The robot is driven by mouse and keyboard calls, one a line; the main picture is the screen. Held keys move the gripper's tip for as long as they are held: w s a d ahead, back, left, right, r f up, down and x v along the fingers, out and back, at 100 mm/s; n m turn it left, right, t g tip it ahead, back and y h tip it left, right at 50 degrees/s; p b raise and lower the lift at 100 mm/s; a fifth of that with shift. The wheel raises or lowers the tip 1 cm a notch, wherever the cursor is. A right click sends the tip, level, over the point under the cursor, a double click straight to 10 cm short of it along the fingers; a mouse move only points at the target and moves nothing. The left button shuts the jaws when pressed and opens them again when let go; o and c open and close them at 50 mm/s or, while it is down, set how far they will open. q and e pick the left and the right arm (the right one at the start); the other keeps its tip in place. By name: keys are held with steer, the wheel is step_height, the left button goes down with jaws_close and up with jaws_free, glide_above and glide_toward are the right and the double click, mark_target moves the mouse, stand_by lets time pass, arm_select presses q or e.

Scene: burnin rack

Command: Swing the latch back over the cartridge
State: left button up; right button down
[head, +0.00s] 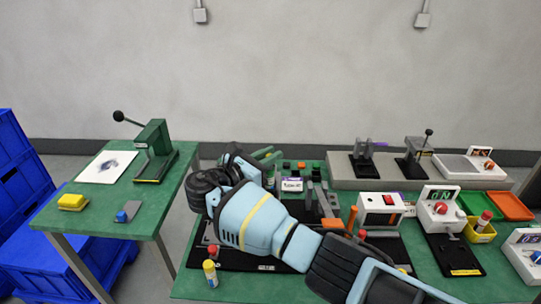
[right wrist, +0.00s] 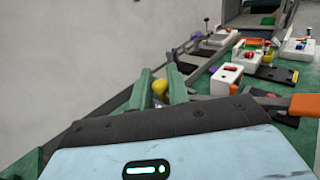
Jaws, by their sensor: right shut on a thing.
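My right gripper (head: 264,154) is at the back edge of the green workbench, left of a white labelled block (head: 292,185). Its green fingers (right wrist: 161,90) point away from the wrist camera, with a yellow rounded knob (right wrist: 160,87) between them. The gripper is shut on this knob; I cannot tell for sure whether it belongs to the latch. My right arm covers much of the dark fixture (head: 200,256) below, so the latch and cartridge cannot be clearly made out. My left gripper is out of view.
Orange-handled levers (head: 333,223) stand just right of my forearm. A white box with an orange switch (head: 380,208) is further right. A yellow-capped bottle (head: 210,273) stands at the front left. A separate green table (head: 100,218) with a lever press (head: 153,150) is at the left.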

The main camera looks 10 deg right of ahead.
steer(key=shift+g, duration=0.3)
stand_by(0.4)
steer(key=c, duration=1.5)
jaws_free()
steer(key=shift+o, duration=0.2)
steer(key=shift+a, duration=0.1)
steer(key=v, duration=0.7)
steer(key=shift+a, duration=0.3)
steer(key=shift+s, duration=0.15)
steer(key=shift+f, duration=0.1)
